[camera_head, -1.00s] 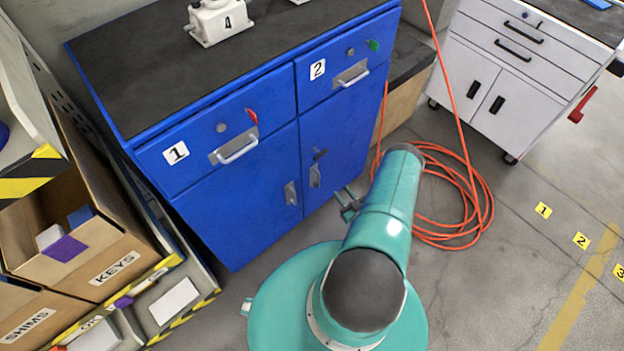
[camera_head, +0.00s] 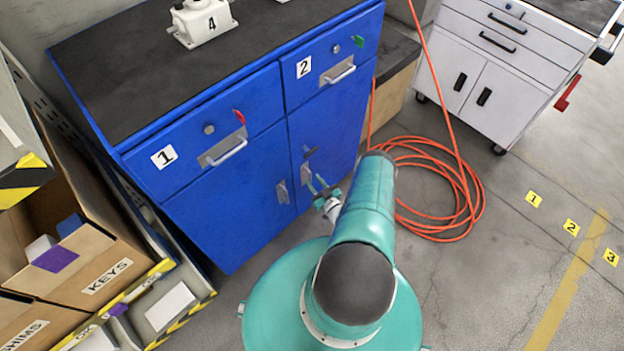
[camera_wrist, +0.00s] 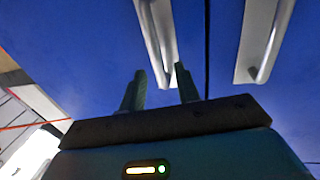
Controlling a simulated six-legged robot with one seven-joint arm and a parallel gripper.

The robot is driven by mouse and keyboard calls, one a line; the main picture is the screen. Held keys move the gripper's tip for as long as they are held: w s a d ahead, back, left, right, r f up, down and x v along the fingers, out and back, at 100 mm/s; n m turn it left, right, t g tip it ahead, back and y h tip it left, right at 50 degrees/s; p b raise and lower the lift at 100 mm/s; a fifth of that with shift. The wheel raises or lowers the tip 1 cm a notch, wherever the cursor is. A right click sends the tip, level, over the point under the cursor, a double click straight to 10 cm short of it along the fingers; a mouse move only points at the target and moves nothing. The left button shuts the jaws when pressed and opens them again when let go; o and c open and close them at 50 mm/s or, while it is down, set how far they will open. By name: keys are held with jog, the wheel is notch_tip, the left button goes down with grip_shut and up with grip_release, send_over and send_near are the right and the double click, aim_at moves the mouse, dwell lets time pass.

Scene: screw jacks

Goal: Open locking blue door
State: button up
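The blue cabinet has a left door (camera_head: 225,215) with a metal handle (camera_head: 282,192) and a right door (camera_head: 345,125) with its own handle (camera_head: 306,174). A small dark lock piece (camera_head: 309,152) sits above the right door's handle. Both doors look shut. My gripper (camera_head: 320,186) is in front of the right door's handle, close to it. In the wrist view my gripper (camera_wrist: 160,88) has its two fingers apart with nothing held between them. The end of one handle (camera_wrist: 158,40) lies just beyond the fingertips; the other handle (camera_wrist: 262,40) is across the door seam.
Drawers 1 (camera_head: 205,140) and 2 (camera_head: 335,65) sit above the doors, with red and green tabs. A coiled orange hose (camera_head: 440,190) lies on the floor at right. A shelf with a KEYS box (camera_head: 95,265) stands at left. A white cabinet (camera_head: 500,75) stands at back right.

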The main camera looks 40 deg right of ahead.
jog(key=shift+w+d, duration=0.15)
jog(key=shift+w, duration=0.9)
grip_shut()
jog(key=shift+s, duration=0.1)
